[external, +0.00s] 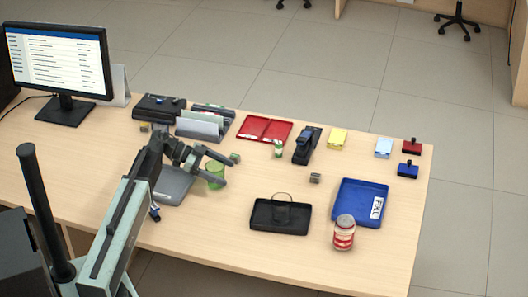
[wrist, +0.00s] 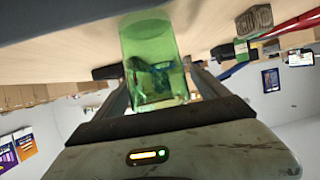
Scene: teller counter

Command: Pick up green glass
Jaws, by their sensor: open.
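The green glass (external: 216,173) stands on the wooden counter (external: 290,230), with my gripper (external: 226,170) around it in the external view. In the wrist view the translucent green glass (wrist: 152,62) fills the space between the two open fingers of my gripper (wrist: 155,75). One finger shows on each side of it. I cannot tell whether either finger touches the glass.
A grey flat device (external: 174,184) lies just left of the glass.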

